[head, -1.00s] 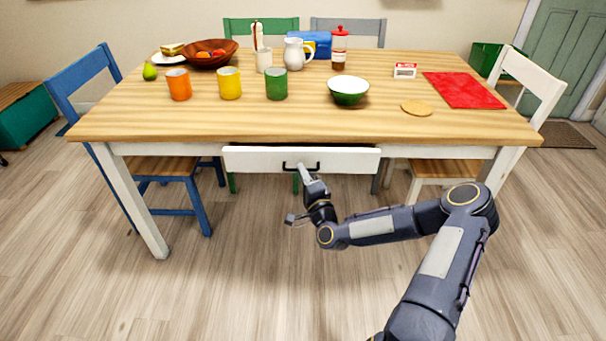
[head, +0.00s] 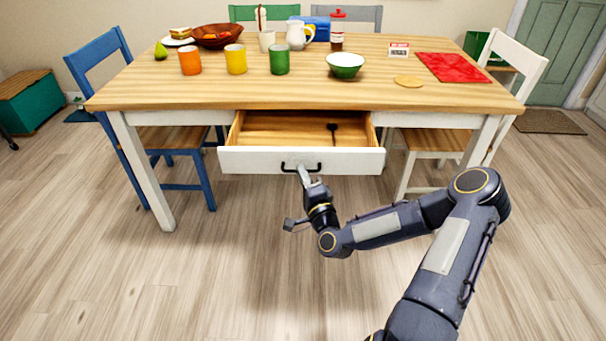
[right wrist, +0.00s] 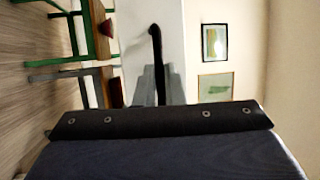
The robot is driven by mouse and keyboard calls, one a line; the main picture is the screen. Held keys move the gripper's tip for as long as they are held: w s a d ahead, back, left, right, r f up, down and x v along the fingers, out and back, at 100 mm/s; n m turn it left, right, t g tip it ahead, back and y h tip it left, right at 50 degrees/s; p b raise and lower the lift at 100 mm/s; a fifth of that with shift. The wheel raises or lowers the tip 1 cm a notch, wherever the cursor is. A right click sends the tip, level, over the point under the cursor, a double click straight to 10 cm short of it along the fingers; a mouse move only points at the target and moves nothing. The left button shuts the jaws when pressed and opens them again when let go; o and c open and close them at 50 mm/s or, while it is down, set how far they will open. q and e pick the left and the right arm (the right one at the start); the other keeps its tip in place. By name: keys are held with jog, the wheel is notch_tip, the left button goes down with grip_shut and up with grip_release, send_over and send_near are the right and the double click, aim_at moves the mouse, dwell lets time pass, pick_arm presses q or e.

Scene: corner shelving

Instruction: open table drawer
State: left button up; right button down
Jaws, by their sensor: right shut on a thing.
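The table drawer (head: 250,161) has a white front and stands partly pulled out from under the wooden table top (head: 300,97). Its wooden inside shows, with a dark utensil (head: 333,130) lying in it. The black handle (head: 289,168) is on the middle of the drawer front. My right gripper (head: 303,172) is shut on the handle; in the right wrist view its fingers (right wrist: 161,85) meet at the black handle bar (right wrist: 155,42). My left gripper is not in view.
On the table stand orange, yellow and green cups (head: 280,60), a green bowl (head: 345,66) and a red mat (head: 453,68). A blue chair (head: 97,55) is at the left and a white chair (head: 513,60) at the right. The floor before the drawer is clear.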

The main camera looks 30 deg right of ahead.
dwell(0.3)
jog(key=c, duration=1.5)
grip_release()
jog(key=shift+c, duration=0.2)
jog(key=v, duration=0.7)
jog(key=shift+s, duration=0.4)
jog(key=shift+f, duration=0.15)
